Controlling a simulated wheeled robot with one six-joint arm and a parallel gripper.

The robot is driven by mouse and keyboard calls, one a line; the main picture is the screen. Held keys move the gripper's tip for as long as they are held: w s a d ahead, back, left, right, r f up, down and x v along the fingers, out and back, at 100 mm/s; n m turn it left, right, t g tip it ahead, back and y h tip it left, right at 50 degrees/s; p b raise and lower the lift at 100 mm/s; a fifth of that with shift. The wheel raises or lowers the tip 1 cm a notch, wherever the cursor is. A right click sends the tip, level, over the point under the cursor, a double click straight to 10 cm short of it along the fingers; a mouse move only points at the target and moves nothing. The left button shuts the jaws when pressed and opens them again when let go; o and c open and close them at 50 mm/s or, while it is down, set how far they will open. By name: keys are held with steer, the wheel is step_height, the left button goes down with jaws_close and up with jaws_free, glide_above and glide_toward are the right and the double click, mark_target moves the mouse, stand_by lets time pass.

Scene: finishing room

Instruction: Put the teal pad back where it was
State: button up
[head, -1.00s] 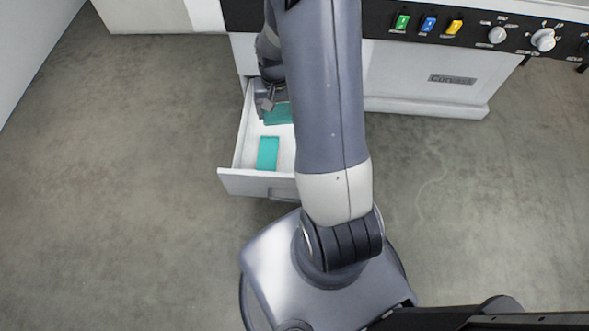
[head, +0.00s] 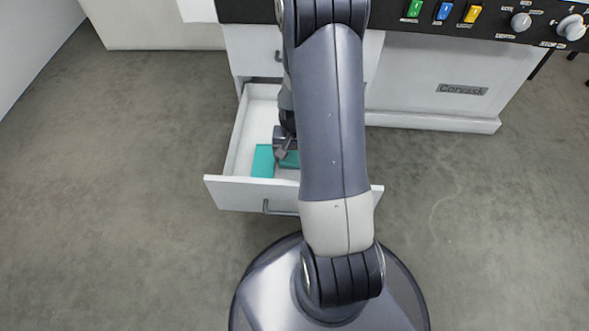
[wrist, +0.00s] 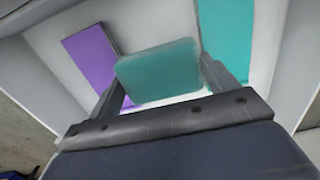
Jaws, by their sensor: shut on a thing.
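My gripper (head: 285,148) is shut on a teal pad (head: 291,160), inside the outline of the open white drawer (head: 238,150). In the wrist view the held pad (wrist: 160,70) sits between the two fingers of my gripper (wrist: 168,86). A second teal pad (head: 263,161) lies on the drawer floor, left of my gripper in the head view; it shows at the upper right of the wrist view (wrist: 226,35). A purple pad (wrist: 90,58) lies at the left in the wrist view, partly behind the held pad. My arm hides part of the drawer. I cannot tell the held pad's height above the floor.
The drawer front (head: 235,192) has a grey handle (head: 278,208). A white cabinet (head: 440,85) with a dark control panel (head: 485,20) of coloured switches and knobs stands behind. The grey floor (head: 120,180) is clear left and right.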

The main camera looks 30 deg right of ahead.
mark_target(294, 165)
steer(key=shift+f+b, duration=0.75)
steer(key=shift+f, duration=1.75)
steer(key=shift+f, duration=0.1)
steer(key=o, duration=0.5)
steer(key=shift+f, duration=0.1)
steer(key=shift+o, duration=0.8)
step_height(294, 165, up, 12)
steer(key=p, duration=0.4)
steer(key=shift+r, duration=0.25)
